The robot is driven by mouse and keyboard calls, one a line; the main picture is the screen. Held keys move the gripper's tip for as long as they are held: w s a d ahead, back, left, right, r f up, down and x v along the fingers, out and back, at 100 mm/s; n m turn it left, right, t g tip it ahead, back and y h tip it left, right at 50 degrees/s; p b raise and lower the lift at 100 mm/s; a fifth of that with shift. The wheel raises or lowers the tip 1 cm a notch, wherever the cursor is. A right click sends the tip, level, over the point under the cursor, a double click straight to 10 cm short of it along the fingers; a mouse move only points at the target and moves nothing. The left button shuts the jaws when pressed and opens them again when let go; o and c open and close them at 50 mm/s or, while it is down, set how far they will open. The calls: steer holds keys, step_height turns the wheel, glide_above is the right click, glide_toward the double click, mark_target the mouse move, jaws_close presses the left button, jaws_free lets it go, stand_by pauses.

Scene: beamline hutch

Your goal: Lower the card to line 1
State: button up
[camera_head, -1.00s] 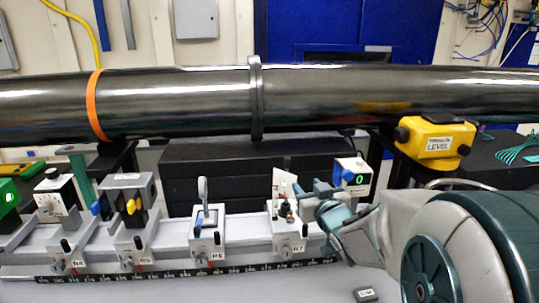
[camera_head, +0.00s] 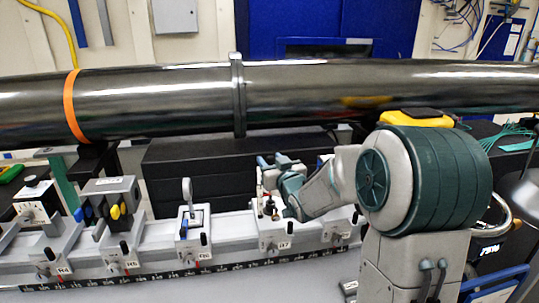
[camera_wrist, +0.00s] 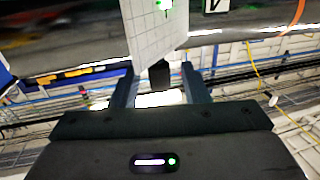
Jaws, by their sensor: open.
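The card (camera_wrist: 152,38) is a pale sheet with a fine grid, and it stands just beyond my gripper in the wrist view. A bright green spot lies near its top edge in that view. Below it is a small black block (camera_wrist: 160,75), between the two fingers of my gripper (camera_wrist: 160,84). The fingers stand apart with gaps beside the block. In the head view my gripper (camera_head: 276,161) is at the carrier labelled R7 (camera_head: 284,243), where it hides most of the card. I cannot read line 1 in either view.
A long dark pipe (camera_head: 160,95) runs across behind the rail. Carriers R6 (camera_head: 196,250), R5 (camera_head: 122,260) and R4 (camera_head: 56,265) stand to the left. A yellow level (camera_head: 415,117) is partly hidden behind my arm. A numbered scale (camera_head: 165,274) runs along the rail front.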

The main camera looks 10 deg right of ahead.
steer(key=shift+w+a, duration=0.25)
steer(key=shift+w, duration=1.05)
jaws_close()
step_height(320, 180, down, 3)
steer(key=b, duration=0.4)
steer(key=shift+f, duration=0.15)
jaws_free()
steer(key=shift+s, duration=0.15)
